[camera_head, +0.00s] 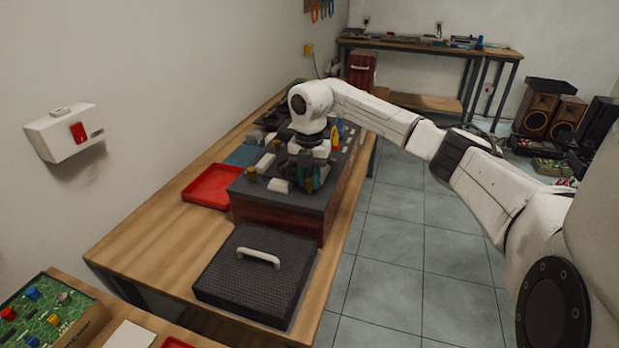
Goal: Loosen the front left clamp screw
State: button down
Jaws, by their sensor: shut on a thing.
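A hi-fi unit with a dark top and reddish-brown wooden sides (275,219) stands on the wooden bench. My gripper (309,184) points down over the near right part of its top. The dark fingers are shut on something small. They hide what they hold, so I cannot tell whether it is the front left clamp screw. A small yellowish knob (251,173) stands at the near left corner of the top, apart from my gripper. White blocks, one in front (279,186) and one behind (265,163), lie left of the fingers.
A black textured cover with a white handle (257,279) lies on the bench (160,246) nearer to me. A red tray (207,186) is left of the unit. A board with coloured knobs (45,312) is at lower left.

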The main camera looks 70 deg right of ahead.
jog(key=n, duration=1)
jog(key=shift+n, duration=0.3)
jog(key=n, duration=0.5)
jog(key=shift+b, duration=0.3)
jog(key=n, duration=0.5)
jog(key=shift+n, duration=0.4)
jog(key=c, duration=0.9)
grip_release()
